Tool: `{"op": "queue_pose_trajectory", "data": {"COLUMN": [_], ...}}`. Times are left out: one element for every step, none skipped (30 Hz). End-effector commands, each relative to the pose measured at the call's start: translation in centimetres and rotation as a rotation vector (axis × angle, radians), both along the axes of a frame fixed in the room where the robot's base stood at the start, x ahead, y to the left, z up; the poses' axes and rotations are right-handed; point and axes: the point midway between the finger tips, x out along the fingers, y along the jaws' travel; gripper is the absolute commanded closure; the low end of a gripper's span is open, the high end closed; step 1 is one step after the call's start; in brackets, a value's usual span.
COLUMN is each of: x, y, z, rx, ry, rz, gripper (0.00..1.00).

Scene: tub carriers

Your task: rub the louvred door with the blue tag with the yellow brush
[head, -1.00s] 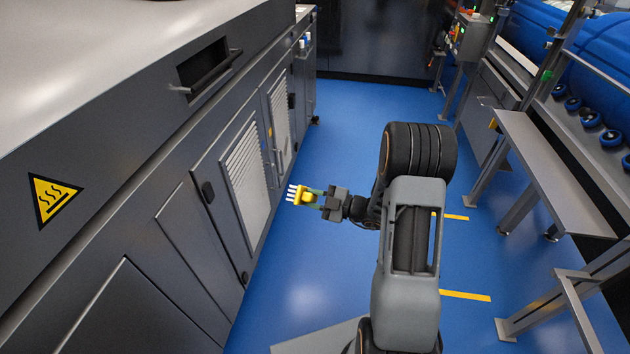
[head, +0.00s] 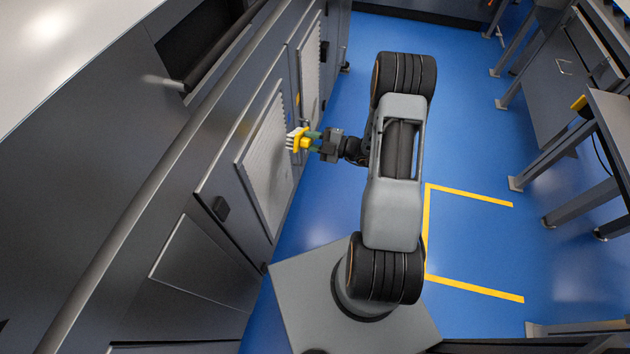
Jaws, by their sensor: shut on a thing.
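The yellow brush (head: 300,139) has pale bristles that point left. My gripper (head: 315,141) is shut on it, and its jaws cover part of the handle. The near louvred door (head: 262,160) is in the grey cabinet front on the left. A second louvred door (head: 309,68) is farther along the cabinet. A small yellow-orange mark (head: 298,100) shows between the two slatted panels. I cannot make out a blue tag on either door.
A dark latch (head: 221,208) sticks out on the near door's left side. A long rail (head: 150,195) runs along the cabinet above the doors. Blue floor (head: 470,150) with yellow lines lies open to the right, up to grey benches (head: 610,125).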

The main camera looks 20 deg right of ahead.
Motion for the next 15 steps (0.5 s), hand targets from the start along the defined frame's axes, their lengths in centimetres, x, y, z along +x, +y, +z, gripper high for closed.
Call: {"op": "queue_pose_trajectory", "data": {"x": [-0.3,-0.5,-0.8,-1.0,-1.3,-1.7,-2.0,-2.3,-2.8,-3.0,-3.3,-3.7,-3.9,-4.2,-4.4], "y": [-0.6,-0.9,-1.2,-1.4,-1.6,-1.7,-1.8,-1.8,-1.9,-1.9,-2.0,-2.0,-2.0,-2.0,-2.0], "z": [-3.3,-4.7,-6.6,-7.9,-9.2,-10.9,-12.1,-13.2,-14.5,-15.4,-16.3,-17.2,-17.9,-18.4,-19.0], "rx": [-0.030,-0.052,-0.082,-0.103,-0.123,-0.147,-0.166,-0.183,-0.204,-0.218,-0.232,-0.248,-0.258,-0.266,-0.277], "ry": [-0.037,-0.067,-0.107,-0.137,-0.167,-0.203,-0.230,-0.255,-0.287,-0.309,-0.330,-0.355,-0.371,-0.385,-0.403], "rz": [-0.003,-0.003,-0.002,0.001,0.002,0.003,0.005,0.007,0.008,0.008,0.007,0.008,0.009,0.009,0.008], "gripper": [0.95,0.95,0.95,0.95,0.95,0.95,0.95,0.95,0.95,0.95,0.95,0.95,0.95,0.95,0.95]}}
